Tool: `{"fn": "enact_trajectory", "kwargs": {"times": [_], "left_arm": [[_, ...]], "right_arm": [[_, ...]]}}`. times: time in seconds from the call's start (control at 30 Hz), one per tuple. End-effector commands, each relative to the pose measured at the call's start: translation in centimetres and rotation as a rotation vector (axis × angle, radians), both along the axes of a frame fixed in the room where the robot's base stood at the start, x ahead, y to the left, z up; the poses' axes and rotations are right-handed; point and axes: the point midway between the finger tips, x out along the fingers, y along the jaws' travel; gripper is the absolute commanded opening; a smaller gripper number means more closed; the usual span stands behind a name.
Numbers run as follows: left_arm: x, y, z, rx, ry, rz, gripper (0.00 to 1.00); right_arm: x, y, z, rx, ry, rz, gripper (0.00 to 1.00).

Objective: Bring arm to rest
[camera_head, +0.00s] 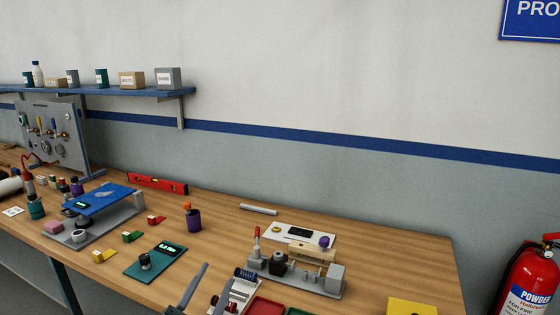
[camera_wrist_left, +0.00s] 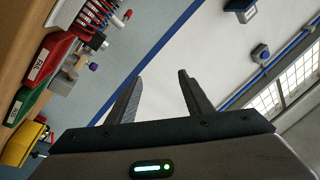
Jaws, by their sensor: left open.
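My left gripper (camera_head: 219,272) shows at the bottom of the head view, over the front part of the wooden bench (camera_head: 340,275). Its two dark grey fingers are spread apart with nothing between them. My right gripper is in neither view.
Close to the left fingers are a test rig (camera_head: 300,275), a red bin (camera_head: 263,307) and a teal device (camera_head: 155,262). A blue-topped rig (camera_head: 104,200) stands farther left. A fire extinguisher (camera_head: 529,280) is at right.

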Motion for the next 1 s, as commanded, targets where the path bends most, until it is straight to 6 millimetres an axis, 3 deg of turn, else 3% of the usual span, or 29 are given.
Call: {"fn": "enact_trajectory", "kwargs": {"times": [0.1, 0.27, 0.4, 0.5, 0.7, 1.0], "left_arm": [[-2.7, 3.2, -5.7, -0.099, 0.216, 0.133, 0.46], [-8.1, 6.4, -13.6, -0.190, 0.526, 0.279, 0.46], [-14.4, 8.0, -19.6, -0.235, 0.789, 0.368, 0.46], [-19.4, 8.3, -23.0, -0.256, 0.968, 0.409, 0.46], [-26.9, 8.3, -26.6, -0.267, 1.215, 0.444, 0.46], [-34.3, 7.7, -28.5, -0.268, 1.436, 0.453, 0.46]], "right_arm": [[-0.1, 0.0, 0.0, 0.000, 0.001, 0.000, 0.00], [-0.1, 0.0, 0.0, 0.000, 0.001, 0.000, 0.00], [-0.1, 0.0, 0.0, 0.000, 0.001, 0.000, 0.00], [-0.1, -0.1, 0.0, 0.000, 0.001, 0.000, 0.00], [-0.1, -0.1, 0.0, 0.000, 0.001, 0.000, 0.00], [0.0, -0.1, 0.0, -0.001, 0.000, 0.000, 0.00]]}}
